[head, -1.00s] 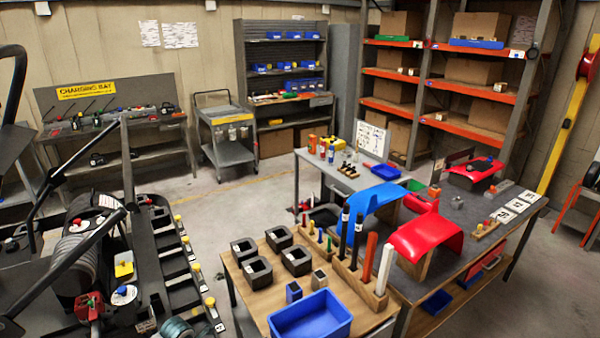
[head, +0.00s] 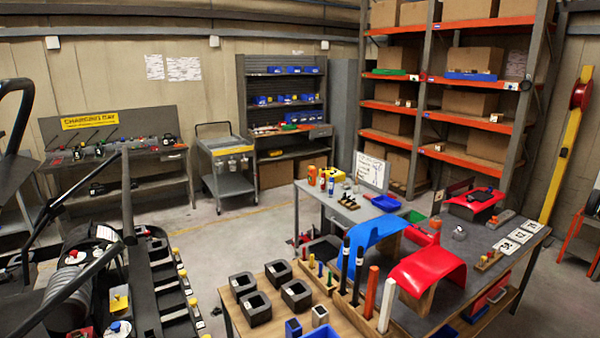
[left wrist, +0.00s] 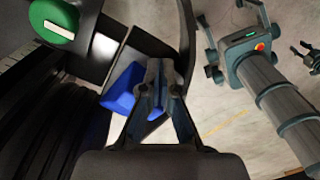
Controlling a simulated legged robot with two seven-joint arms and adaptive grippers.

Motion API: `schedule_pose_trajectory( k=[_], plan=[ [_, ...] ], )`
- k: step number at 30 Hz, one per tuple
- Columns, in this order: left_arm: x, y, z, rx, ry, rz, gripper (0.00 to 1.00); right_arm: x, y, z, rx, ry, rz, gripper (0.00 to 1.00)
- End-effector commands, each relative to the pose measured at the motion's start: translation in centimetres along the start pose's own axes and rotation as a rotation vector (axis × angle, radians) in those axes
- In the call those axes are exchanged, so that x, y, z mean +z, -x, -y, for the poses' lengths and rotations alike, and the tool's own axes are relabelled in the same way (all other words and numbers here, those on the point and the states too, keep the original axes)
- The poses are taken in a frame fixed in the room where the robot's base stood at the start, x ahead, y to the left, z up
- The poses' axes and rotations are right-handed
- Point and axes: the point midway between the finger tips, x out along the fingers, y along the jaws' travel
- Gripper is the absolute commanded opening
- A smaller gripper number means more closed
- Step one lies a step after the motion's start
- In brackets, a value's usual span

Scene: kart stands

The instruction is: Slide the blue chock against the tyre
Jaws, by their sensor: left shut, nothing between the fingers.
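The blue chock (left wrist: 122,94) shows near the middle of the left wrist view, on a dark surface. My left gripper (left wrist: 158,68) is shut and empty, with its fingers in front of the chock's right part. A little more blue shows to the right of the near finger. Whether the fingers touch the chock, I cannot tell. A dark ribbed round shape (left wrist: 50,135) at the lower left may be the tyre; its contact with the chock is unclear. Neither gripper nor the chock is identifiable in the head view.
A green round knob (left wrist: 53,18) is at the wrist view's upper left. In the head view, a dark rack (head: 165,290) stands at the lower left. A wooden bench (head: 262,327) holds several black blocks. Open grey floor (head: 225,225) lies beyond.

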Motion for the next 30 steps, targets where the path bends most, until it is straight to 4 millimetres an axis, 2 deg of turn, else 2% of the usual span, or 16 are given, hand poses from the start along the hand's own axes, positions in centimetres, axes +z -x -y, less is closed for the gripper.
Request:
schedule_pose_trajectory(
  k=[20, 30],
  plan=[
    [-0.44, -0.02, -0.36, 0.0, 0.0, -0.001, 0.0, 0.01, 0.0, -0.08, 0.001, 0.0, 0.0, 0.4],
    [0.24, 0.45, 0.18, 0.0, 0.0, 0.0, 0.0, 0.01, 0.23, -0.35, 0.004, 0.002, 0.0, 0.4]
  ],
)
